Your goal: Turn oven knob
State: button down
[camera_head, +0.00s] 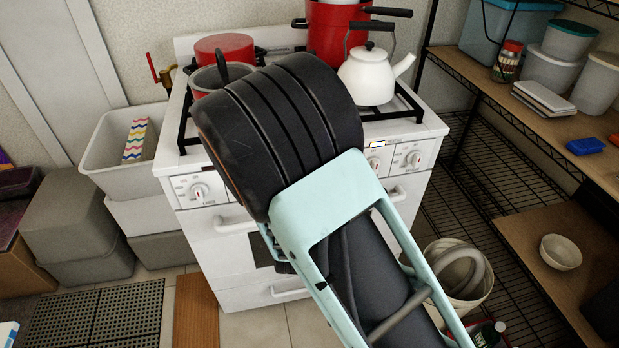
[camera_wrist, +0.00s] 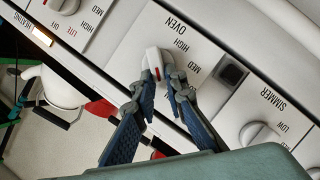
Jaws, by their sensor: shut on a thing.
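The white oven knob (camera_wrist: 156,62) has a red mark and sits on the white control panel (camera_wrist: 120,50), below the word OVEN, which reads upside down in the wrist view. My gripper (camera_wrist: 163,84) has its two blue fingers at the knob, with dark fingertips on either side of its lower end. It is shut on the knob. The red mark faces down toward the fingers. In the head view the white stove (camera_head: 235,240) stands ahead, and my arm covers the middle of its front, the oven knob and my gripper.
Other knobs sit on the panel at left (camera_head: 199,192) and right (camera_head: 413,159). A white kettle (camera_head: 370,75) and red pots (camera_head: 224,48) stand on the stovetop. Grey bins (camera_head: 75,215) are at left. Shelves (camera_head: 500,95) and a bucket (camera_head: 480,297) are at right.

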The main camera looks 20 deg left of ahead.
dwell(0.3)
jog(key=c, duration=2)
grip_release()
jog(key=shift+o, duration=0.2)
jog(key=v, duration=1.2)
